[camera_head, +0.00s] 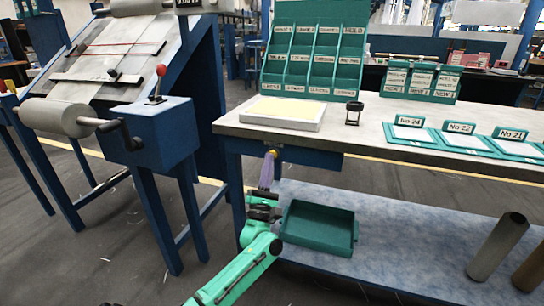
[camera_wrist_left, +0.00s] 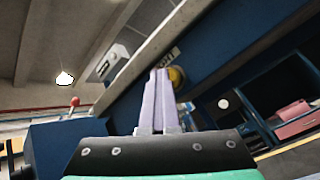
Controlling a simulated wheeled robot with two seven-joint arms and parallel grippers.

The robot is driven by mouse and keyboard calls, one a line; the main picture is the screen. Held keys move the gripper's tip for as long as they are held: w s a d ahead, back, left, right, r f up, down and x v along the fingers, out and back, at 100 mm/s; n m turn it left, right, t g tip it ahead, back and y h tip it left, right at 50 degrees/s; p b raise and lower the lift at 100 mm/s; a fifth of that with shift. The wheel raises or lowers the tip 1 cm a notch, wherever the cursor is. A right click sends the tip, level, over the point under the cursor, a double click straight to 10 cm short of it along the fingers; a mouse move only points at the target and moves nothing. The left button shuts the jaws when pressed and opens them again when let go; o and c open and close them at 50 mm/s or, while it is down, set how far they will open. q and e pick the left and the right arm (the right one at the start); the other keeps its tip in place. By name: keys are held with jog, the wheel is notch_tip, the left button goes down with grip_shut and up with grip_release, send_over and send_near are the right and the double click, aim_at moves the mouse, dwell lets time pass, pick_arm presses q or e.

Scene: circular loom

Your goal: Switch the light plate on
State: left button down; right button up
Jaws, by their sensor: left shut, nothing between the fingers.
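The light plate (camera_head: 283,112) is a flat white-framed panel with a pale yellow top, lying on the table near its left end; I cannot tell if it is lit. The fingers stand together in the left wrist view (camera_wrist_left: 159,72). My right gripper is not in view.
The tabletop (camera_head: 370,128) overhangs the knob. A green tray (camera_head: 318,228) sits on the lower shelf, right of my gripper. A loom stand with a blue box (camera_head: 150,130) and red-tipped lever is to the left. A black-rimmed magnifier (camera_head: 354,108) stands beside the plate.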

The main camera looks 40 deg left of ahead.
pick_arm(q)
jog(key=s+d+p, duration=0.2)
jog(key=s+p, duration=0.1)
jog(key=s, duration=0.2)
jog(key=shift+s, duration=0.35)
jog(key=shift+f, duration=0.1)
